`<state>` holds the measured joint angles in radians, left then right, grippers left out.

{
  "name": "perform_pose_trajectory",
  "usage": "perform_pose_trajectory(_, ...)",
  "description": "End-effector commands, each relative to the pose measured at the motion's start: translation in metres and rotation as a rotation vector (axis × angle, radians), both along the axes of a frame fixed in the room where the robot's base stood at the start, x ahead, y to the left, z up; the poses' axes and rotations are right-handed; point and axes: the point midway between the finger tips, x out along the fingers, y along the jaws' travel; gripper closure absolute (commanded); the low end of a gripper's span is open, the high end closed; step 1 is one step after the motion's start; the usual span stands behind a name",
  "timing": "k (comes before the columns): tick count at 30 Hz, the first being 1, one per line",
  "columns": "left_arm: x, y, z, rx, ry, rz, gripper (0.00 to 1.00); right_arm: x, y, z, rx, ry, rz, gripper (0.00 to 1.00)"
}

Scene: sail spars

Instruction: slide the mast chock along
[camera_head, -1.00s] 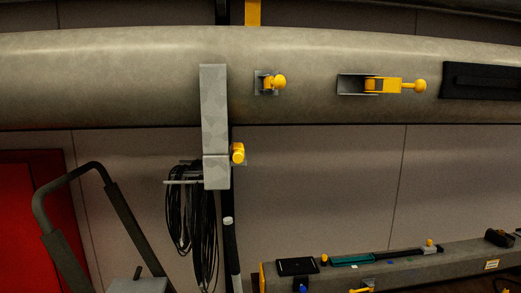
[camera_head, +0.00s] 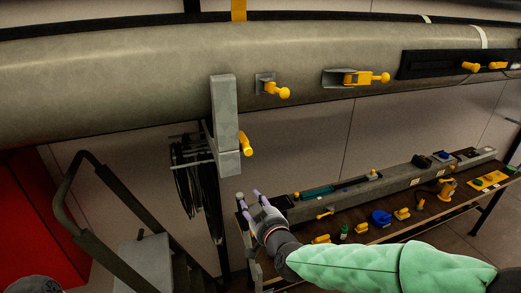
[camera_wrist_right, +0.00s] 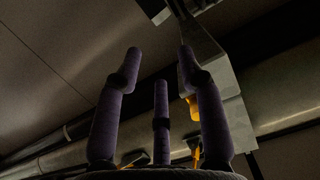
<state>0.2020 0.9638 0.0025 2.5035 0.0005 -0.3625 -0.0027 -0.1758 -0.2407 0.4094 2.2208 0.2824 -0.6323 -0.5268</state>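A thick grey mast (camera_head: 120,75) runs across the top of the head view. A grey upright block (camera_head: 224,110) stands against its front and reaches below it, with a yellow knob (camera_head: 246,144) on its lower right side. It looks like the mast chock, though no label shows this. My right gripper (camera_head: 249,199), with purple fingers, is below the block and apart from it. In the right wrist view the fingers (camera_wrist_right: 160,62) are spread and empty. What seems to be the same block (camera_wrist_right: 218,68) shows beyond them.
Yellow-handled fittings (camera_head: 277,90) and (camera_head: 358,78) sit on the mast, right of the block. Dark cables (camera_head: 190,177) hang behind the block. A low bench (camera_head: 365,226) with tools and yellow parts is at the lower right.

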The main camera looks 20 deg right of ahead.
Motion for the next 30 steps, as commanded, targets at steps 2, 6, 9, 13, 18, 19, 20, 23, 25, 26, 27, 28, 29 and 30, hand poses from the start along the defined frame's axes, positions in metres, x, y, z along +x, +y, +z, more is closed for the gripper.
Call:
perform_pose_trajectory(2,0.000,0.000,0.022,0.000,0.000,0.000,0.60,-0.006,-0.004,0.055,-0.005,-0.070,-0.012,0.61)
perform_pose_trajectory(6,0.000,0.000,0.037,0.000,0.000,0.001,0.60,-0.014,-0.010,0.104,-0.012,-0.149,-0.030,0.61)
perform_pose_trajectory(9,0.000,0.000,0.041,0.000,0.000,0.001,0.60,-0.017,-0.012,0.121,-0.014,-0.178,-0.037,0.61)
perform_pose_trajectory(13,0.000,0.000,0.041,0.000,0.000,0.001,0.60,-0.016,-0.013,0.127,-0.015,-0.190,-0.040,0.61)
perform_pose_trajectory(18,0.000,0.000,0.038,0.000,0.000,0.001,0.60,-0.001,-0.013,0.125,-0.016,-0.189,-0.041,0.61)
perform_pose_trajectory(19,0.000,0.000,0.038,0.000,0.000,0.001,0.60,0.002,-0.012,0.125,-0.016,-0.188,-0.041,0.61)
perform_pose_trajectory(20,0.000,0.000,0.037,0.000,0.000,0.001,0.60,0.006,-0.013,0.125,-0.015,-0.189,-0.041,0.61)
perform_pose_trajectory(23,0.000,0.000,0.037,0.000,0.000,0.001,0.60,0.019,-0.012,0.125,-0.015,-0.188,-0.041,0.61)
perform_pose_trajectory(25,0.000,0.000,0.037,0.000,0.000,0.001,0.60,0.028,-0.012,0.125,-0.016,-0.188,-0.041,0.61)
perform_pose_trajectory(26,0.000,0.000,0.036,0.000,0.000,0.001,0.60,0.032,-0.011,0.125,-0.016,-0.188,-0.040,0.61)
perform_pose_trajectory(27,0.000,0.000,0.037,0.000,0.000,0.001,0.60,0.037,-0.011,0.126,-0.016,-0.188,-0.040,0.61)
perform_pose_trajectory(28,0.000,0.000,0.037,0.000,0.000,0.001,0.60,0.041,-0.011,0.126,-0.016,-0.188,-0.040,0.61)
perform_pose_trajectory(29,0.000,0.000,0.037,0.000,0.000,0.001,0.60,0.045,-0.011,0.126,-0.016,-0.188,-0.040,0.61)
perform_pose_trajectory(30,0.000,0.000,0.037,0.000,0.000,0.001,0.60,0.050,-0.011,0.126,-0.015,-0.188,-0.040,0.61)
